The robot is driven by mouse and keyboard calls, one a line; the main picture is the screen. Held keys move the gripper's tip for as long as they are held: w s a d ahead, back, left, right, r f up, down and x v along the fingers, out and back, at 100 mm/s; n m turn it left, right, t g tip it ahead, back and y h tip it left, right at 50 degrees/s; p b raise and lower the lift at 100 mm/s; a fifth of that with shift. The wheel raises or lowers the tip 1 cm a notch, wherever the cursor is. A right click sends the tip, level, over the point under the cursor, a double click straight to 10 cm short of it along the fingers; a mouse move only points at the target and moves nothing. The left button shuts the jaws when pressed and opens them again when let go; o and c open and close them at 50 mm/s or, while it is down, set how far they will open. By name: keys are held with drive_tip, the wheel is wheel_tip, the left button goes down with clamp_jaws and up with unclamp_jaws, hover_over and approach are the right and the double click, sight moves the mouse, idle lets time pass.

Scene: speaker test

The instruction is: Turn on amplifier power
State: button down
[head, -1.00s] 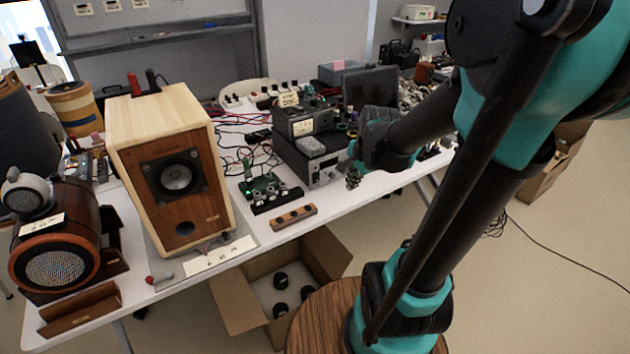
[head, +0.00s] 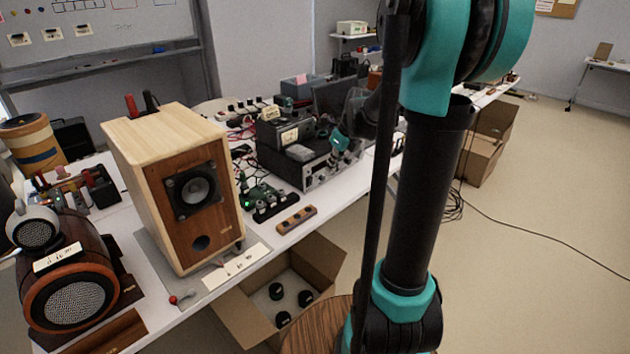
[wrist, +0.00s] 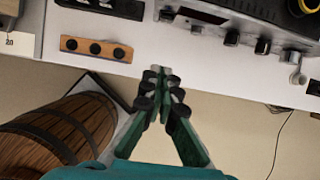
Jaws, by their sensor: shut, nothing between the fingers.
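A black unit with a silver front panel (head: 316,178) sits on the white table, right of the wooden speaker. It looks like the amplifier. In the wrist view its front panel with several knobs (wrist: 262,42) runs along the top right. I cannot tell which control is the power switch or its state. My gripper (wrist: 157,72) is shut and empty, its tips in front of the table edge, below and left of the panel. They look apart from it.
A wooden speaker (head: 190,195) and a wooden barrel-shaped speaker (head: 70,285) stand on the left. A wooden strip with three dark knobs (head: 297,219) lies near the table edge. A cardboard box (head: 245,308) is on the floor below. A meter box (head: 286,132) tops the unit.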

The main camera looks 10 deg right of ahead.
sight(310, 182)
drive_tip(key=x, duration=0.9)
drive_tip(key=shift+w+f, duration=0.1)
drive_tip(key=shift+f, duration=0.2)
drive_tip(key=shift+w+a, duration=0.95)
drive_tip(key=shift+w, duration=0.25)
drive_tip(key=shift+w+a+r, duration=0.1)
drive_tip(key=shift+w+a, duration=0.25)
drive_tip(key=shift+w, duration=0.1)
drive_tip(key=shift+w+d, duration=0.1)
